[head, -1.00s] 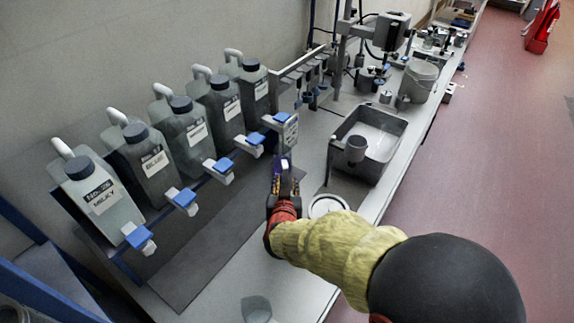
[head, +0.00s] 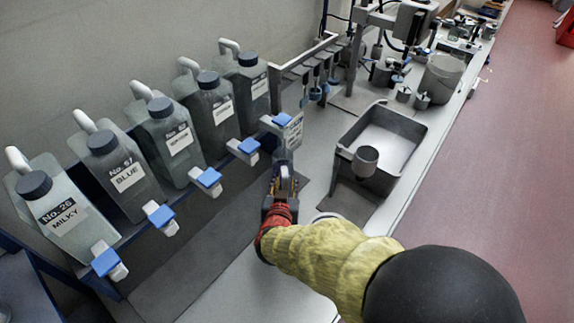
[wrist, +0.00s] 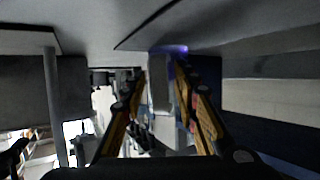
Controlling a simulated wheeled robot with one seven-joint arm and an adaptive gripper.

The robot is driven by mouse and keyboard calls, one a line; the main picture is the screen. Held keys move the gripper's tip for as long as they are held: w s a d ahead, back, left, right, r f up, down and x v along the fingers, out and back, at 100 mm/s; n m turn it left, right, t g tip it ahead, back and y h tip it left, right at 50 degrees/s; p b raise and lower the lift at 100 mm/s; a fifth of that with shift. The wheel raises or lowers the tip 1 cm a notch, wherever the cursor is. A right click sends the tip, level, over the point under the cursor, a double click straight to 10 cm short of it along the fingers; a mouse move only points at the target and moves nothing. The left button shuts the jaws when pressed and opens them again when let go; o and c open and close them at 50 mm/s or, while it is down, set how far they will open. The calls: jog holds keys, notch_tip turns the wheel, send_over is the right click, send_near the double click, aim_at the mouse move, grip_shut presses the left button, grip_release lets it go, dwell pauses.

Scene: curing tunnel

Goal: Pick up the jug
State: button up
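My gripper (head: 284,174) is at the right end of the bottle rack, below the last blue-topped tap (head: 277,123) and its label plate. In the wrist view its fingers (wrist: 162,92) are apart, with a pale, narrow thing (wrist: 160,84) between them. I cannot tell whether they press on it. In the head view a grey-blue, see-through thing (head: 283,155) shows at the fingertips. It may be the jug, but its outline is mostly hidden by my gripper and the tap.
A bucket (head: 440,80) stands behind. The bench front is partly clear.

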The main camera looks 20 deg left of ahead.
jog(key=c, duration=0.3)
jog(key=c, duration=0.4)
grip_shut()
